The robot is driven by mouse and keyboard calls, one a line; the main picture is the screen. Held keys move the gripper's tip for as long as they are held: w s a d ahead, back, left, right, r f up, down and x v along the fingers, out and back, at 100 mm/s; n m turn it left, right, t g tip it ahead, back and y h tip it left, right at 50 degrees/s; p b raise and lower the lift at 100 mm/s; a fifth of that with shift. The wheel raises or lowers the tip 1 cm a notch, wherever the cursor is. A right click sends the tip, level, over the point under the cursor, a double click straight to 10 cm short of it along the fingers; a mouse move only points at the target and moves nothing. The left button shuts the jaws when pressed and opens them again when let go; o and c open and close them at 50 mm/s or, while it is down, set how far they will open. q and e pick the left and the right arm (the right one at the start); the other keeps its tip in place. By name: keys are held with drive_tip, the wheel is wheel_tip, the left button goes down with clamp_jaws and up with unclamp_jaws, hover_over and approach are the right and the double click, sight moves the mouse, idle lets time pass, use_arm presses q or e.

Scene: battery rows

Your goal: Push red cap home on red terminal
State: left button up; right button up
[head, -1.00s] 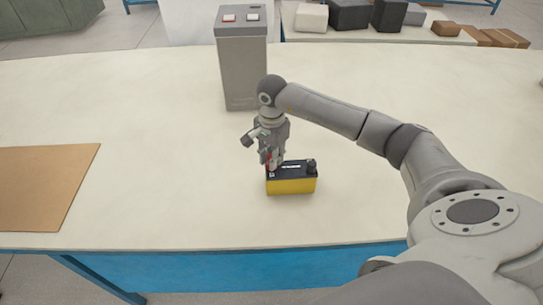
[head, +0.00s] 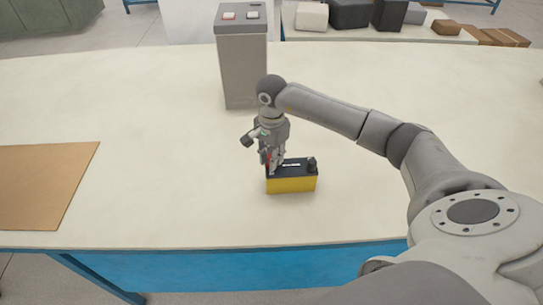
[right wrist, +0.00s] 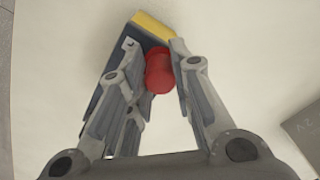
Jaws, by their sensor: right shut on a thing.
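A yellow battery with a dark top (head: 291,182) stands upright on the white table. My right gripper (head: 271,165) is at the left end of its top. In the right wrist view the red cap (right wrist: 159,72) sits between the two fingers of my right gripper (right wrist: 160,60), which is shut on it. The battery (right wrist: 153,27) shows behind the fingers there. The red terminal is hidden under the cap and fingers, so I cannot tell how far down the cap sits. A black cap or post (head: 312,163) stands at the right end of the battery top. My left gripper is not in view.
A grey box with a red and a white button (head: 243,65) stands behind my right gripper. A brown board (head: 45,185) lies at the left of the table (head: 160,190). The table right of the battery is clear beneath my right arm.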

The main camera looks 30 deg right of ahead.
drive_tip(key=o, duration=0.8)
drive_tip(key=shift+o, duration=0.2)
drive_tip(key=o, duration=0.5)
drive_tip(key=shift+r, duration=0.1)
drive_tip(key=shift+r+p, duration=1.85)
drive_tip(key=shift+r, duration=1.5)
